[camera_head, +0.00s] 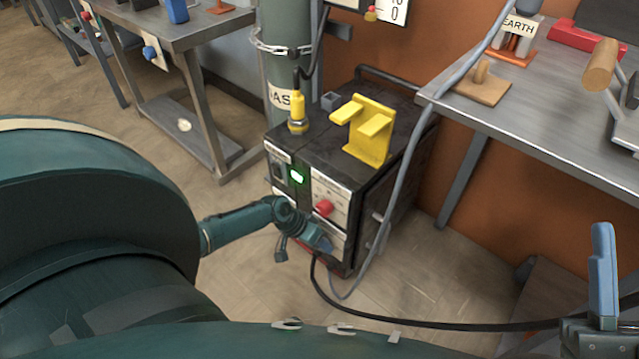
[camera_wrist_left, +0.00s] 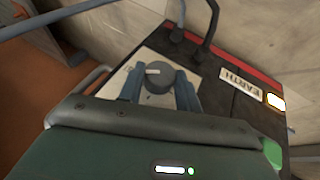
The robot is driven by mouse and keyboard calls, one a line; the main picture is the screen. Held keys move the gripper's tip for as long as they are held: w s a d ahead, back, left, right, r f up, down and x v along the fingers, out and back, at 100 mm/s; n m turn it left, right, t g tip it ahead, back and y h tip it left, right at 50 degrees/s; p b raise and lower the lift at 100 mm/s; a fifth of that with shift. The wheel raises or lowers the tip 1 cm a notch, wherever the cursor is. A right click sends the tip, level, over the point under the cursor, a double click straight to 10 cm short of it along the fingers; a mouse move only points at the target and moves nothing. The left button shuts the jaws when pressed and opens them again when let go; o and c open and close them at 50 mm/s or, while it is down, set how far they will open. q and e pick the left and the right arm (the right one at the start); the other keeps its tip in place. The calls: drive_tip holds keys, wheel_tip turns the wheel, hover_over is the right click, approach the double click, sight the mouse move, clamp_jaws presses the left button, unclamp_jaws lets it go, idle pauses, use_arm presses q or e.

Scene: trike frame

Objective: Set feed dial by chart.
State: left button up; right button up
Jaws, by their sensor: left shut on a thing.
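The feed dial is a round dark grey knob with a white pointer mark (camera_wrist_left: 157,77), on a pale plate on the machine's front. In the left wrist view its mark points toward the left of the picture. My left gripper (camera_wrist_left: 160,91) has its two blue fingers around the knob, shut on it. In the head view my left gripper (camera_head: 318,241) is at the lower front of the dark machine (camera_head: 390,155), below a red knob (camera_head: 323,207), and hides the dial. The plate's scale is too small to read. No readable settings chart shows.
A yellow bracket (camera_head: 372,132) and a yellow plug (camera_head: 297,108) stand on the machine. A green light (camera_head: 296,177) glows on its front. Cables hang by its right side, near an EARTH label (camera_wrist_left: 240,82).

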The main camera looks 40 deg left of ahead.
drive_tip(key=shift+s+r+n+y, duration=0.1)
drive_tip(key=shift+r+n+y, duration=0.25)
drive_tip(key=shift+n+y, duration=0.2)
use_arm(q)
drive_tip(key=o, duration=1)
drive_tip(key=shift+r, duration=0.1)
drive_tip(key=p+v, duration=0.6)
drive_tip(key=v, duration=0.7)
drive_tip(key=shift+a+p, duration=0.2)
drive_tip(key=shift+p, duration=0.2)
use_arm(e)
wheel_tip(320, 180, down, 7)
drive_tip(key=m+g+h, duration=0.2)
drive_tip(key=m+h, duration=0.4)
drive_tip(key=shift+s+a+r, duration=0.15)
drive_tip(key=shift+s+a, duration=0.05)
drive_tip(key=shift+s, duration=0.15)
drive_tip(key=shift+h, duration=0.25)
